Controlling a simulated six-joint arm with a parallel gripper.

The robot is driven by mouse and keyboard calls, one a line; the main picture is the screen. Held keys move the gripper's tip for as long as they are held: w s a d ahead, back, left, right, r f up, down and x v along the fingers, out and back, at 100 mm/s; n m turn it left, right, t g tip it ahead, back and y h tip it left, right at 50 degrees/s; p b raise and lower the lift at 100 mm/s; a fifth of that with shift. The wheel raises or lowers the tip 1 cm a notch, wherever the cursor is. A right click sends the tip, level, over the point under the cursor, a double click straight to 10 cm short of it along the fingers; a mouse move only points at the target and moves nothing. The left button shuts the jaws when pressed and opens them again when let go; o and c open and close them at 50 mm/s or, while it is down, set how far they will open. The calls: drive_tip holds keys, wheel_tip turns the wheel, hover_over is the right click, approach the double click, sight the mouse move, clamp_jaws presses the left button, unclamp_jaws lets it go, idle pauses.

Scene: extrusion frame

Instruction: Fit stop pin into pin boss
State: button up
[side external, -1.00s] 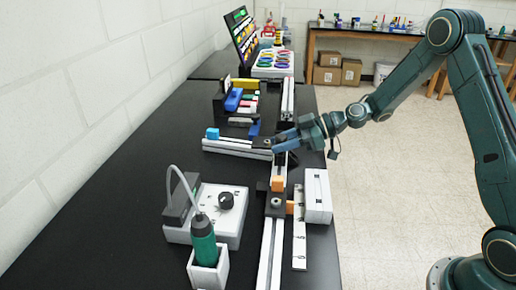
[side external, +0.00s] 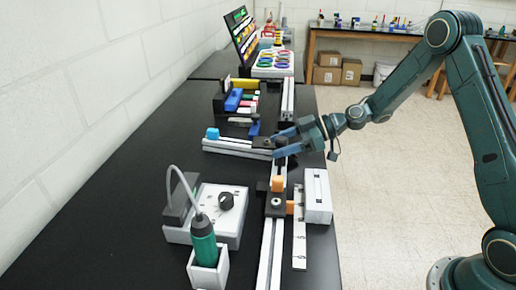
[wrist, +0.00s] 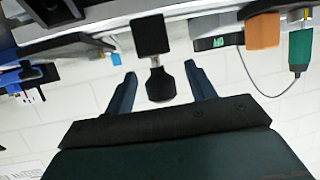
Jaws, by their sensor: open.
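The stop pin shows in the wrist view as a black knob (wrist: 160,85) on a short metal shank. The shank meets a black block, which looks like the pin boss (wrist: 150,36). A stretch of shank shows between knob and block; how deep the pin sits is hidden. My gripper (wrist: 160,72) is open, with one blue finger on each side of the knob and visible gaps to both. In the side view my gripper (side external: 273,143) is at the rail junction, where its fingers largely hide the pin.
A grey control box (side external: 229,224) and a green driver (side external: 204,240) in a white holder stand at the near left.

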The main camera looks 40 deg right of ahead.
drive_tip(key=shift+d, duration=0.1)
drive_tip(key=v, duration=1.3)
drive_tip(key=shift+s+d, duration=0.2)
drive_tip(key=shift+s, duration=0.05)
drive_tip(key=s+a+r+m+g+h, duration=0.3)
drive_tip(key=s+a+r+h, duration=0.3)
drive_tip(key=s+a, duration=0.3)
drive_tip(key=s+d+r+m+h, duration=0.2)
drive_tip(key=s+m+h, duration=0.2)
drive_tip(key=s, duration=1.2)
drive_tip(key=m, duration=0.3)
drive_tip(key=shift+s+d+r+m+t+h, duration=0.2)
drive_tip(key=shift+s+r+m+t+h, duration=0.2)
